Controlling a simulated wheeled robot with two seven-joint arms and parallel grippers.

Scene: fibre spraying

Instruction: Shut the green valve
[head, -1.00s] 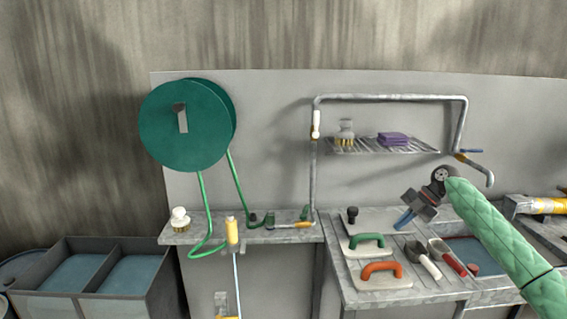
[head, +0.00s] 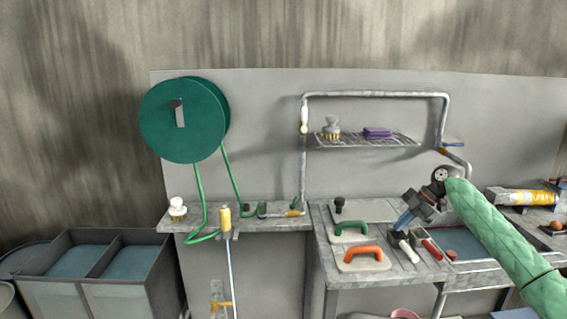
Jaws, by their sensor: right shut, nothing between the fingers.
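The green valve is a small green handle (head: 295,203) over a brass fitting (head: 293,213) at the foot of the grey pipe, on the left shelf. It is small in view, and its exact handle angle is hard to tell. My right gripper (head: 403,222) is shut and empty, in front of the right worktop and well to the right of the valve. It points down and to the left. My left gripper is not in view.
A green hose reel (head: 182,122) hangs at left, its hose reaching the shelf (head: 250,226). A blue-handled valve (head: 452,145) sits on the right pipe. Float tools, including an orange-handled one (head: 363,256), lie on the worktop (head: 340,280). Bins (head: 100,290) stand at lower left.

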